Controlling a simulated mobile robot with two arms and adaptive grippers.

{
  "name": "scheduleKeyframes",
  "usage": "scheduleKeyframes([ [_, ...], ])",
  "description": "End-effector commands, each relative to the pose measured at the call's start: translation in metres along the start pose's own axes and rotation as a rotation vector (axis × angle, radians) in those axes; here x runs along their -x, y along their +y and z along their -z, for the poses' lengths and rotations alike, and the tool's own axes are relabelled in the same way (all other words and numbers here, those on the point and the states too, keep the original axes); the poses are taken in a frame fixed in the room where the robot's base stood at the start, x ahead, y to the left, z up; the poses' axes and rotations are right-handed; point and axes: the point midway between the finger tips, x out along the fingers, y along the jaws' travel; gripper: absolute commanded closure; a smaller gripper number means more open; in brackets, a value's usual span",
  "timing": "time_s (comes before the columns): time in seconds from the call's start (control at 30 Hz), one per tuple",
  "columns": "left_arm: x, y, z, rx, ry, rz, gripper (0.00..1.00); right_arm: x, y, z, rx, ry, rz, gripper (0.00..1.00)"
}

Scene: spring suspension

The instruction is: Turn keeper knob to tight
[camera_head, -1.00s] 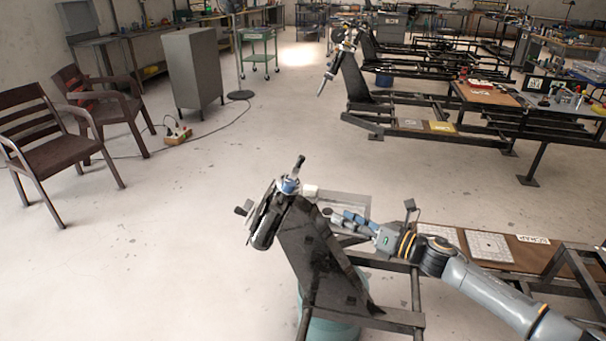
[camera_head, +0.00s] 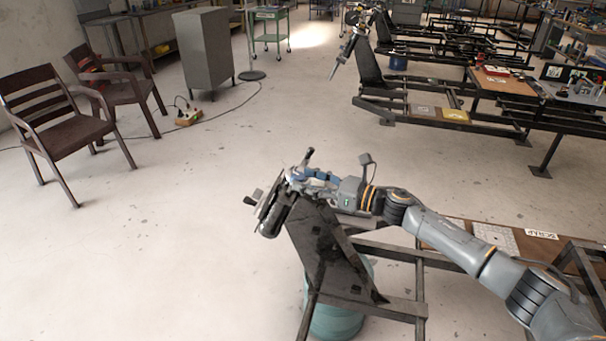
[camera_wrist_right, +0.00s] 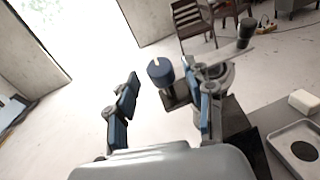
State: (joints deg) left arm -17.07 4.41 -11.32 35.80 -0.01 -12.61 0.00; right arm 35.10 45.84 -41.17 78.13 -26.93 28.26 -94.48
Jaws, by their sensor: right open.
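A blue, round-topped knob (camera_wrist_right: 160,71) shows in the right wrist view, at the top of the dark metal fixture. I take it to be the keeper knob. My right gripper (camera_wrist_right: 160,90) is open, with one blue-padded finger on each side of the knob in that view. I see no contact with the knob, and its depth between the fingers is unclear. In the head view my right gripper (camera_head: 312,178) is at the top of the dark fixture (camera_head: 325,250) and largely hides the knob. My left gripper is not in view.
A teal drum (camera_head: 335,318) stands under the fixture. The floor to the left is clear up to the chairs (camera_head: 62,125).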

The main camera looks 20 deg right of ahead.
Motion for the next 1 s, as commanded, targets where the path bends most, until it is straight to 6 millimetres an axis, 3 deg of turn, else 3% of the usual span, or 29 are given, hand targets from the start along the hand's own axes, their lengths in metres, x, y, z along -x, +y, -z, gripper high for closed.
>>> scheduleKeyframes([
  [0.17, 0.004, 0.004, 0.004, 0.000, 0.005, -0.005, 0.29, -0.014, 0.000, 0.000, -0.001, 0.000, 0.000, 0.48],
  [0.47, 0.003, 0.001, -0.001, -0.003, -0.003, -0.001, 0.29, -0.016, 0.000, 0.001, -0.001, 0.001, 0.000, 0.48],
  [0.73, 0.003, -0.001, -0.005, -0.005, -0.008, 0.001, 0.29, -0.016, 0.000, 0.001, -0.001, 0.001, 0.000, 1.00],
  [1.0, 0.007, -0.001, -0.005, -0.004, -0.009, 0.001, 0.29, -0.016, 0.001, -0.001, -0.010, 0.000, 0.020, 1.00],
])
